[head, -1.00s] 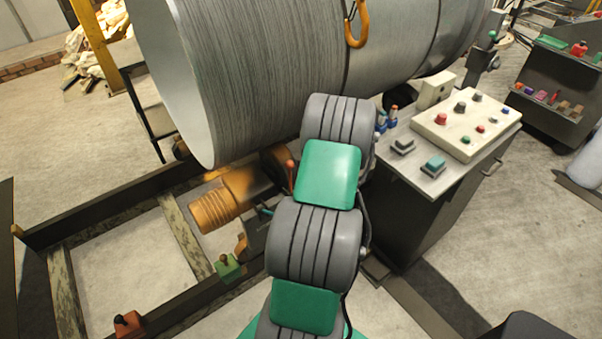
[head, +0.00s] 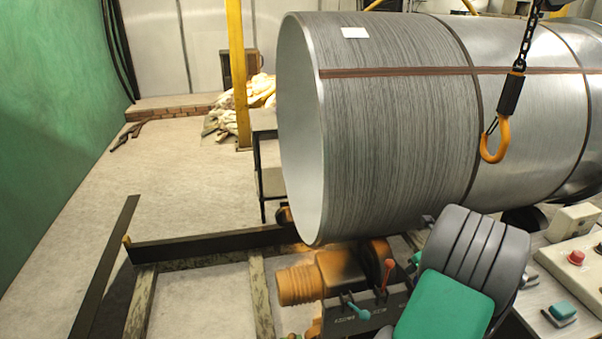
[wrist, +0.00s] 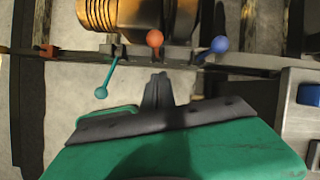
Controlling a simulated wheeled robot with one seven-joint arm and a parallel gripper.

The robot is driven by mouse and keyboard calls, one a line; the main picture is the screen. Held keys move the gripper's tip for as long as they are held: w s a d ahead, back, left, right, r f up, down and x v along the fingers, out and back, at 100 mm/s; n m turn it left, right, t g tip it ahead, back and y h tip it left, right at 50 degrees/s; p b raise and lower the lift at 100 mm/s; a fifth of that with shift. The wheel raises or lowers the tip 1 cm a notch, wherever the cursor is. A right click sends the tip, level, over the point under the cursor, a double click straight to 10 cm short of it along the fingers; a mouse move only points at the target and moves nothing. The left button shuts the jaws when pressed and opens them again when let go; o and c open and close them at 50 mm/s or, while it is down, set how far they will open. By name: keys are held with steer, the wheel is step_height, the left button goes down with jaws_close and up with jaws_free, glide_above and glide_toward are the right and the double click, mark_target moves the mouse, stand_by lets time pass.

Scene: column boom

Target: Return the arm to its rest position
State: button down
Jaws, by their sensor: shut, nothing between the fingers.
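My gripper (wrist: 158,84) shows in the wrist view as a narrow dark shape past the green cover, its fingers shut together with nothing visible between them. It points toward a row of levers: a teal-knobbed lever (wrist: 102,92), an orange-red knob (wrist: 155,38) and a blue knob (wrist: 219,45). I see no clear contact with them. In the head view my arm's grey and green links fill the lower right, and the gripper is hidden. The red lever (head: 388,268) and teal lever (head: 362,313) stand just left of my arm.
A large metal drum (head: 385,120) lies above and behind my arm. An orange crane hook (head: 494,140) hangs before it. An orange motor (head: 305,285) sits below the drum. A control desk (head: 575,275) stands at right. The floor (head: 190,190) at left is open.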

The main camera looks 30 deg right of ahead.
steer(key=s+a+f+n+g+y, duration=0.25)
steer(key=s+a+n, duration=0.4)
steer(key=n, duration=0.35)
steer(key=s+a+f+n+g+y, duration=0.1)
steer(key=s+a+f+n+g, duration=0.15)
steer(key=s+a+n, duration=0.65)
steer(key=w+a+r+n+t+h, duration=0.1)
steer(key=w+a+r+n, duration=0.3)
steer(key=a, duration=0.6)
steer(key=w+a+r+n+t, duration=0.1)
steer(key=w+a+r+n, duration=0.3)
steer(key=a+r+n, duration=0.3)
steer(key=w+a+r+n+t+h, duration=0.1)
steer(key=w+a+r+n, duration=0.4)
steer(key=a, duration=0.7)
step_height(320, 180, up, 2)
steer(key=shift+a+r+n+h, duration=0.25)
steer(key=shift+a+n+h, duration=0.15)
steer(key=shift+n, duration=0.1)
steer(key=shift+w, duration=0.1)
